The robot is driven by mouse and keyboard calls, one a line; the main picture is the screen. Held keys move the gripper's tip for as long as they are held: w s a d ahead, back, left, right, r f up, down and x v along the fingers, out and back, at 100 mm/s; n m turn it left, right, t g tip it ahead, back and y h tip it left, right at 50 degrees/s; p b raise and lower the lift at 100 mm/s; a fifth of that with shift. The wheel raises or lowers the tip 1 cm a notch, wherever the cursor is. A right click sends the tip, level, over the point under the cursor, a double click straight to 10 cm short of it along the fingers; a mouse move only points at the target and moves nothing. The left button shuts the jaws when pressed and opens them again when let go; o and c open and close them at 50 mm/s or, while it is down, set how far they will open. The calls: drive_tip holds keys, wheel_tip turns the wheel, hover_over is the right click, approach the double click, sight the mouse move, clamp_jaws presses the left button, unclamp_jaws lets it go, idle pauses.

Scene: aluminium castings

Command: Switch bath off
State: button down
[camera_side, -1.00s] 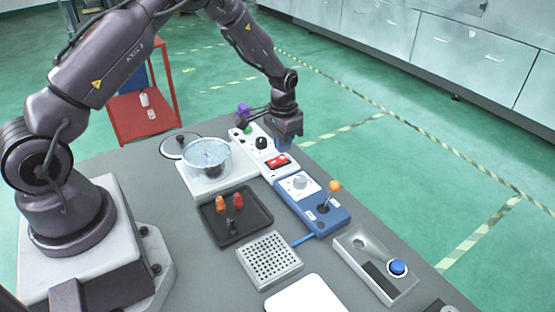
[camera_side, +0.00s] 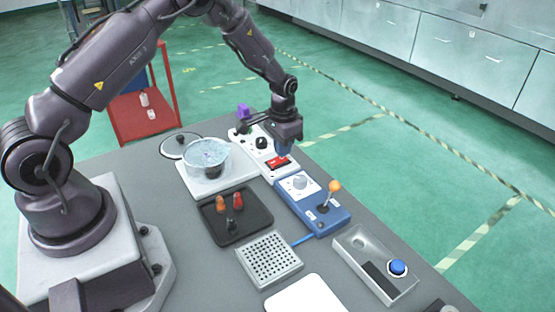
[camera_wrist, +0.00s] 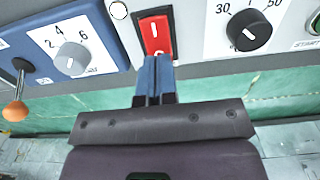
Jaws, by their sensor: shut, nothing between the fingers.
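The water bath is a clear round vessel (camera_side: 207,157) on a white base, with a white control panel (camera_side: 250,139) beside it. The panel has a black knob (camera_side: 261,143), also in the wrist view (camera_wrist: 249,30), and a red rocker switch (camera_side: 277,163). In the wrist view the red switch (camera_wrist: 156,34) sits in a black frame and shows a white line mark. My gripper (camera_wrist: 155,62) is shut and empty, its blue fingertips together at the switch's near end. In the side view my gripper (camera_side: 284,151) is just over the switch; I cannot tell whether it touches.
A blue unit (camera_side: 320,215) with a grey dial (camera_side: 299,182) and an orange-knobbed lever (camera_side: 334,187) stands beside the switch. A dark tray (camera_side: 250,222) holds orange, red and dark pieces. A perforated block (camera_side: 269,260) and a blue-button box (camera_side: 398,267) lie nearer.

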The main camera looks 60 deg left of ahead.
drive_tip(key=shift+f, duration=0.65)
drive_tip(key=shift+r, duration=3.5)
